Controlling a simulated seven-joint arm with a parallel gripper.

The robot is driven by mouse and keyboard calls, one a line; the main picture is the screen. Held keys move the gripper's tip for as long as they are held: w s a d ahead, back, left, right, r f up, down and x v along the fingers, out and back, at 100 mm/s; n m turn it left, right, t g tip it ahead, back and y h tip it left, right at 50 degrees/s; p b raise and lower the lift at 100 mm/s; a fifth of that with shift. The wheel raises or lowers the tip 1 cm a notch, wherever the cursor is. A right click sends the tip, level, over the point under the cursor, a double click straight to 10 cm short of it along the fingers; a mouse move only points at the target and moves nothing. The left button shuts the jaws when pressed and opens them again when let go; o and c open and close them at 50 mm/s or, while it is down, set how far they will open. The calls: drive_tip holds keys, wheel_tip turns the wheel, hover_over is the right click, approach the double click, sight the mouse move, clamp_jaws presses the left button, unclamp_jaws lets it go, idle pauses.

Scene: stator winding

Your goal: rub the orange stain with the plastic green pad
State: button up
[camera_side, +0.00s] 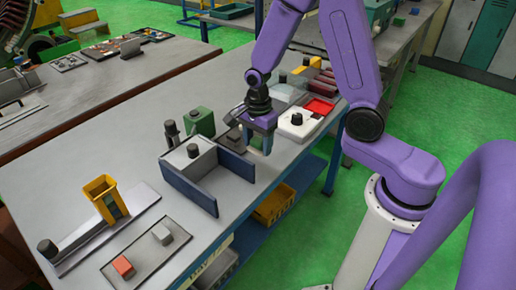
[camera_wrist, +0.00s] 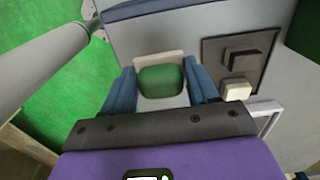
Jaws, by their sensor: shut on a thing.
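The green pad (camera_wrist: 160,81) is a rounded block, seen in the wrist view between the blue fingers of my gripper (camera_wrist: 160,70). My gripper is shut on it. A pale strip shows just beyond the pad; I cannot tell whether it is part of it. I cannot tell whether the pad touches the bench. I see no orange stain in either view.
A grey block with blue side plates (camera_side: 193,160) and a green box (camera_side: 200,122) stand left of my gripper. A white device (camera_side: 298,124) and red tray (camera_side: 319,106) lie to its right. A dark mat (camera_wrist: 212,56) holds two blocks. The bench edge drops to green floor.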

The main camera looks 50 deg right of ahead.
drive_tip(key=shift+r, duration=1.35)
drive_tip(key=shift+w, duration=0.1)
